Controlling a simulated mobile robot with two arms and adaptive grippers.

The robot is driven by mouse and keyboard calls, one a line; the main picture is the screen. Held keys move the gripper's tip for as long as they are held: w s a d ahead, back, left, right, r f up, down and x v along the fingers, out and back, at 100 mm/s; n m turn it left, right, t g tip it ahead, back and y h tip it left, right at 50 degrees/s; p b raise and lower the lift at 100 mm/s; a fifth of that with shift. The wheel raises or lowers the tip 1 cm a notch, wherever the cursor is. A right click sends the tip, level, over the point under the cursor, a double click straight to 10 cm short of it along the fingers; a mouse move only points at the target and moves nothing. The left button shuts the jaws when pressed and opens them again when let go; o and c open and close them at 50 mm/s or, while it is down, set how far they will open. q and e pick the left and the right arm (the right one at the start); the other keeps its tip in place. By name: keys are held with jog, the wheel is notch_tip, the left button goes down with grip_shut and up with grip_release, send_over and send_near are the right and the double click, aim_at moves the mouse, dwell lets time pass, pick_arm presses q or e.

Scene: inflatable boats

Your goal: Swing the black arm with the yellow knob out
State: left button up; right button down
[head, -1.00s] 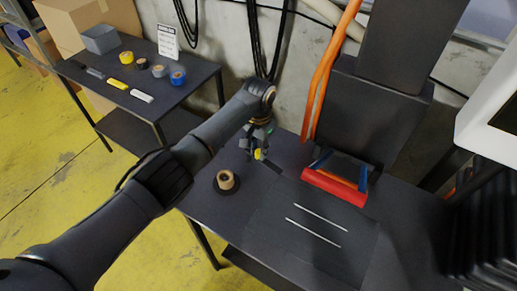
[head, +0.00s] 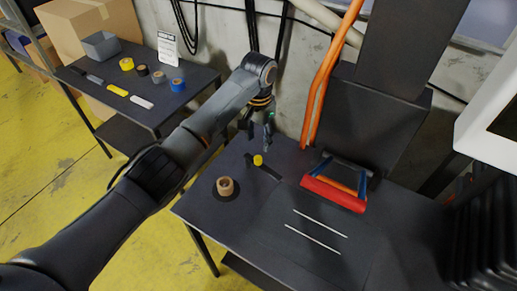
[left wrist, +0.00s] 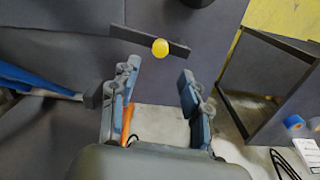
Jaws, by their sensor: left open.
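The black arm (head: 268,170) is a short flat bar on the dark tabletop, lying diagonally near the table's back left. Its yellow knob (head: 258,160) stands on it. In the left wrist view the black arm (left wrist: 130,35) runs across the top, with the round yellow knob (left wrist: 160,47) on it. My left gripper (head: 259,136) is open and empty above and behind the knob, apart from it. In the left wrist view its open fingers (left wrist: 160,72) point toward the knob, which shows beyond the gap between them. My right gripper is not in view.
A tape roll (head: 225,187) sits on a dark disc in front of the arm. A red bar (head: 333,194) on a black machine and two white strips (head: 318,231) lie to the right. Orange hoses (head: 320,85) hang behind. A side table (head: 190,93) holds small items.

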pick_arm(q)
notch_tip(320, 180, up, 4)
jog(key=shift+f, duration=0.15)
jog(key=shift+f, duration=0.1)
dwell(0.4)
